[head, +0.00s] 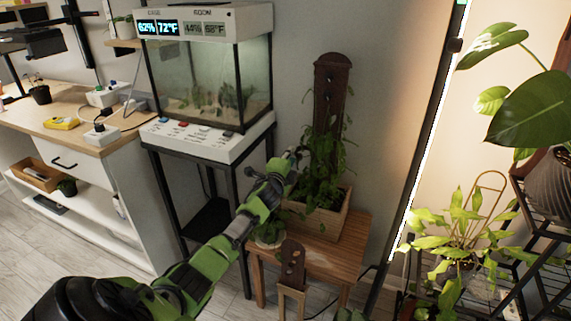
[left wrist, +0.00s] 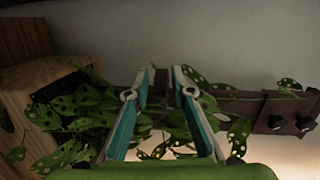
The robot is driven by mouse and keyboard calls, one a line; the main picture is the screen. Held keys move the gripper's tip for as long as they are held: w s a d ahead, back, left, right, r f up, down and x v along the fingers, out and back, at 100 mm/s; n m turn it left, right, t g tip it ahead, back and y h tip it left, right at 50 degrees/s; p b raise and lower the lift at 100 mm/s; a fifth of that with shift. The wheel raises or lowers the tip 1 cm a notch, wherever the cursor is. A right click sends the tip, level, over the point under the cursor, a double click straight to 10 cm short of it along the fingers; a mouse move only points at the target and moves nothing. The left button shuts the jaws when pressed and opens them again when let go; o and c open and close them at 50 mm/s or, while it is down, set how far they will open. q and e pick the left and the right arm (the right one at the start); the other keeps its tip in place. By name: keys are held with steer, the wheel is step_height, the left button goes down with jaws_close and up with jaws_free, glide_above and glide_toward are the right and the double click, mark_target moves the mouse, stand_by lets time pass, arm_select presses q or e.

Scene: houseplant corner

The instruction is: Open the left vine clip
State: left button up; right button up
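A dark brown plank (head: 333,72) stands upright in a wooden planter box (head: 322,222), with a leafy vine (head: 325,165) on its lower part. Small dark clips or knobs sit on the plank; which is the left vine clip I cannot tell. In the left wrist view the plank (left wrist: 245,103) runs sideways, with dark clips (left wrist: 288,84) at its right end and spotted vine leaves (left wrist: 80,105) at the left. My left gripper (head: 299,154) is at the vine, beside the plank. Its fingertips (left wrist: 161,72) are apart, with nothing clearly held between them.
The planter stands on a small wooden table (head: 350,243), with a small potted plant (head: 269,236) and a short holed board (head: 291,262) near its front. A glass terrarium (head: 208,85) on a black stand is to the left. Leafy plants (head: 455,235) and a black rack fill the right.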

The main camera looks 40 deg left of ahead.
arm_select(q)
steer(key=v, duration=1.1)
steer(key=shift+s, duration=0.25)
